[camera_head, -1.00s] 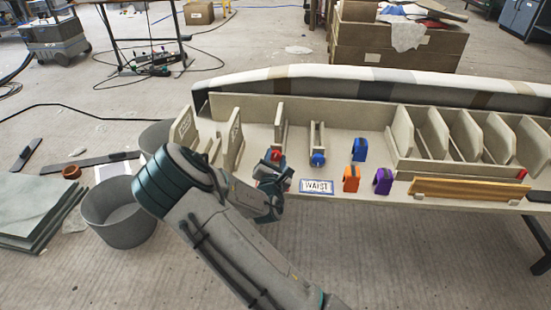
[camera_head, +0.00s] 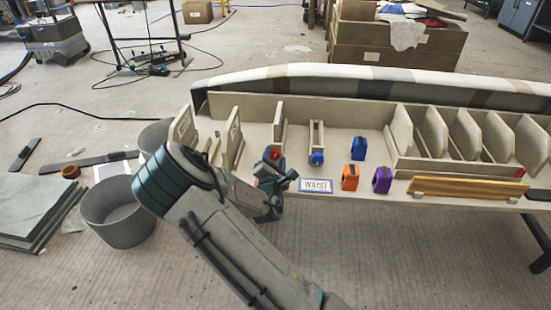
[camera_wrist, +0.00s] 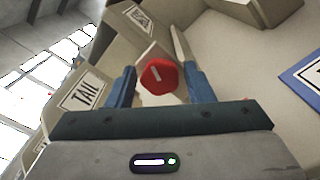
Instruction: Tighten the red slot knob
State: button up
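The red slot knob (camera_wrist: 160,77) shows in the wrist view as a red faceted knob with a pale mark on its face. It sits at the near end of a slot between beige panels. In the head view the knob (camera_head: 274,153) is at the left part of the bench. My gripper (camera_wrist: 158,82) is open, with one blue finger on each side of the knob; I cannot tell whether either finger touches it. In the head view my gripper (camera_head: 279,176) is just in front of the knob, partly hidden by my wrist.
A blue knob (camera_head: 316,158) is on the slot to the right. Blue (camera_head: 359,148), orange (camera_head: 350,177) and purple (camera_head: 382,180) blocks stand farther right. A WAIST label (camera_head: 316,186) lies near the front edge. A TAIL panel (camera_wrist: 84,93) is close left of my gripper.

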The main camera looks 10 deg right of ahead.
jog(key=shift+o, duration=0.6)
jog(key=p+v, duration=0.3)
jog(key=v, duration=1.1)
jog(key=shift+d, duration=0.1)
